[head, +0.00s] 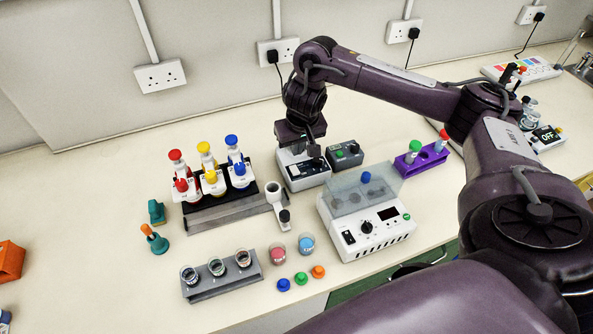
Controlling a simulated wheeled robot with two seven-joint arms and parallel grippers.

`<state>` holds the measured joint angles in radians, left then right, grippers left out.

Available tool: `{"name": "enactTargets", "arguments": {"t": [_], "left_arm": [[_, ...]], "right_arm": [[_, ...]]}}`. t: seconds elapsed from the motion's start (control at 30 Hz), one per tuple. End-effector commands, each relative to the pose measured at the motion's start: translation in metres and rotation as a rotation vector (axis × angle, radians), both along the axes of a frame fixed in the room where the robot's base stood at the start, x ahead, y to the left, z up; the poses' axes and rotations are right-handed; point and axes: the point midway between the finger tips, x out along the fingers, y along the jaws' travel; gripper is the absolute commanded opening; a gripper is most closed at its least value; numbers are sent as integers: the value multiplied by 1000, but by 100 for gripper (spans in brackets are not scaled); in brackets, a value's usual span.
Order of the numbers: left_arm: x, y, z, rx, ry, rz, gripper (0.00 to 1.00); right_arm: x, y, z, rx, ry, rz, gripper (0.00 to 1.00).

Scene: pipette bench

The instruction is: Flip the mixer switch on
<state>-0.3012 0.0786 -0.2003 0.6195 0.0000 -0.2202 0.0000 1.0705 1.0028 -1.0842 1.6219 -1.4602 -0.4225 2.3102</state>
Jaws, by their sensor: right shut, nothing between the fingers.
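My right gripper (314,151) points down over a small white-grey box with a dark front panel (305,173) at the back middle of the bench. The gripper is shut and empty, its fingertips at or just above the box's top; I cannot tell whether they touch. The box may be the mixer, but no readable label shows. Its switch is too small to make out, and the gripper hides part of the top. My left gripper is out of view.
A white lidded device with a knob (371,232) stands in front. Pipettes on a stand (209,213) are left; a purple tube rack (421,160) is right.

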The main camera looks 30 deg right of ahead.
Motion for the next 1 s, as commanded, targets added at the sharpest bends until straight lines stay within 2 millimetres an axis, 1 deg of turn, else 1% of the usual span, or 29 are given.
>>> {"name": "enactTargets", "arguments": {"t": [0.03,0.2,0.27,0.4,0.6,0.9,1.0], "left_arm": [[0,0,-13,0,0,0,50],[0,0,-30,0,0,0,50],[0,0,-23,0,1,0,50],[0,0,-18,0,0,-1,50],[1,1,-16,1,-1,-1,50],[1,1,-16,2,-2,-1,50],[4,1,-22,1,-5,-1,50]], "right_arm": [[2,1,-20,4,4,-1,0],[10,-2,-53,4,3,-2,0],[8,-2,-56,0,5,0,0],[6,-2,-71,0,2,0,0],[5,-1,-82,0,0,1,0],[5,-1,-83,0,-1,1,0],[10,-1,-87,-3,-20,1,0]]}}
